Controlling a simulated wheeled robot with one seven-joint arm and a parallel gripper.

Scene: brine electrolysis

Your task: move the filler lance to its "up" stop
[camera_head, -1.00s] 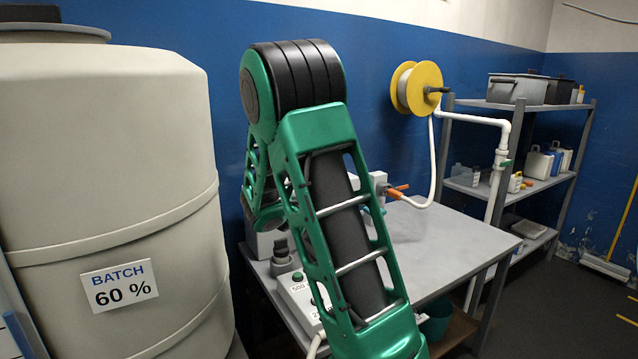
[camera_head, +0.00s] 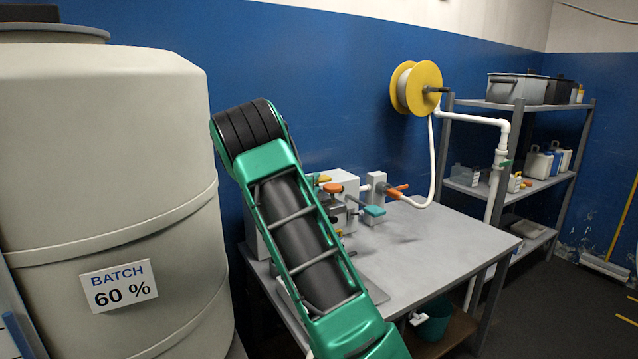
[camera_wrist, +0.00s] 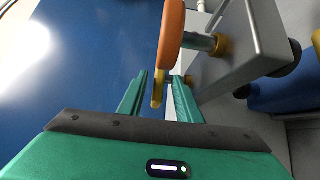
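My gripper (camera_wrist: 158,88) shows in the wrist view with its two green fingers apart. An orange handle (camera_wrist: 171,32) on a metal shaft stands just beyond the fingertips. A narrow yellow piece (camera_wrist: 157,92) shows in the gap between the fingers, and I cannot tell whether it touches them. The shaft enters a grey block (camera_wrist: 240,45) through a yellow collar. In the head view, a pale machine on the bench carries an orange knob (camera_head: 332,187), a teal lever (camera_head: 374,210) and an orange handle (camera_head: 391,191). I cannot tell which part is the filler lance. My arm hides the machine's left side.
A large tank (camera_head: 110,190) labelled "BATCH 60 %" stands close on the left. The bench (camera_head: 440,235) is clear on its right. A yellow reel (camera_head: 424,87) and white pipe (camera_head: 470,118) are behind it. A shelf rack (camera_head: 520,105) stands at the right.

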